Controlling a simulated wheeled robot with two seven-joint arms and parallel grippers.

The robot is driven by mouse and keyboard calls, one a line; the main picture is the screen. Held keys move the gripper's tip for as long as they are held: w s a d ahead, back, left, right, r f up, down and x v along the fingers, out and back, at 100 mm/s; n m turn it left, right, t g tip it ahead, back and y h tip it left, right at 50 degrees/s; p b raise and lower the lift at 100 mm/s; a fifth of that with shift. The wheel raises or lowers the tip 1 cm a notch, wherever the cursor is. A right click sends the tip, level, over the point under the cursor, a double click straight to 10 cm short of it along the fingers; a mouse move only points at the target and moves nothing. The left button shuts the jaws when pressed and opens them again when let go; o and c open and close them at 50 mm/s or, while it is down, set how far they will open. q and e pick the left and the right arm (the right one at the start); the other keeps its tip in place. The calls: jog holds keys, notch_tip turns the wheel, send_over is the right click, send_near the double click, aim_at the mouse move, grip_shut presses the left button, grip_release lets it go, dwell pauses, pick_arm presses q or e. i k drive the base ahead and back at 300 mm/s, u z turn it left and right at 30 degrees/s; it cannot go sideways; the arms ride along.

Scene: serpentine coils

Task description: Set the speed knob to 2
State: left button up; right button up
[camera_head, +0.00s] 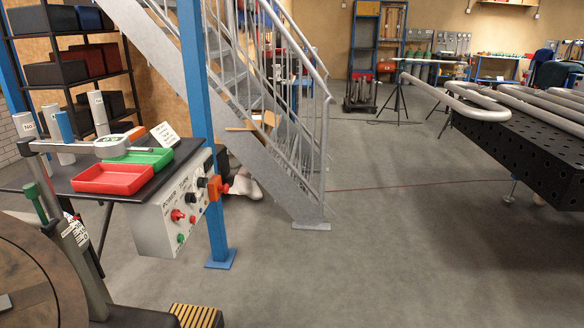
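A light grey control box (160,228) hangs at the front right of a black table, beside a blue post. Its angled face carries a red knob or button (177,215), a black knob (191,198), a second small dark knob (202,182) and a green button (180,238). An orange block (217,188) sits at its right end. The lettering is too small to read, so I cannot tell which knob is the speed knob or where it points. Neither of my grippers is in view.
A red tray (113,180) and a green tray (150,158) lie on the black table (62,178). The blue post (222,235) stands close behind the box. Metal stairs rise behind. Open floor (380,250) lies to the right.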

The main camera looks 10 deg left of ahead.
aim_at(202, 182)
jog(key=z, duration=0.1)
jog(key=i, duration=1.2)
jog(key=u, duration=0.5)
